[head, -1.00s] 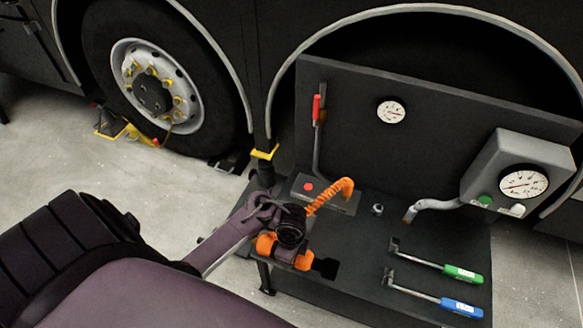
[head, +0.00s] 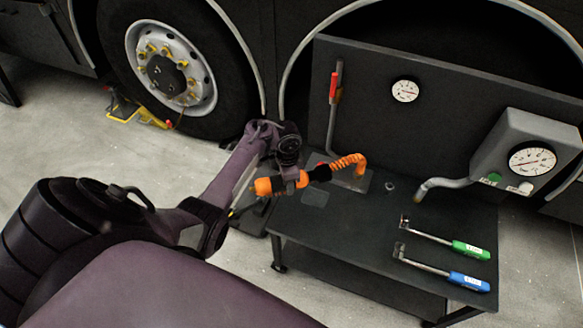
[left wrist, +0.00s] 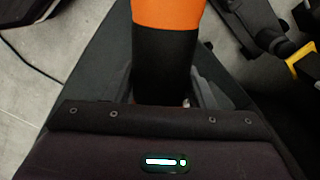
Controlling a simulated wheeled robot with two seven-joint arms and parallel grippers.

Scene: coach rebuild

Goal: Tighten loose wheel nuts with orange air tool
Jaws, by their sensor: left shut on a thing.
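The orange air tool (head: 265,187) has an orange body and black sections, and an orange coiled hose (head: 349,163) runs beside its right end. My left gripper (head: 290,183) is shut on the tool and holds it over the left end of the bench. In the left wrist view the tool's orange and black body (left wrist: 165,60) sits between the fingers. The wheel (head: 171,68) stands at the upper left, with several yellow-marked nuts around a black hub; which nuts are loose cannot be told. The tool is apart from the wheel. My right gripper is not in view.
The dark bench (head: 340,235) carries a green-handled wrench (head: 470,249), a blue-handled wrench (head: 468,282) and a grey gauge box (head: 525,150). A red-handled lever (head: 333,90) stands by the back panel. A yellow chock (head: 122,108) lies by the tyre. Open floor lies left of the bench.

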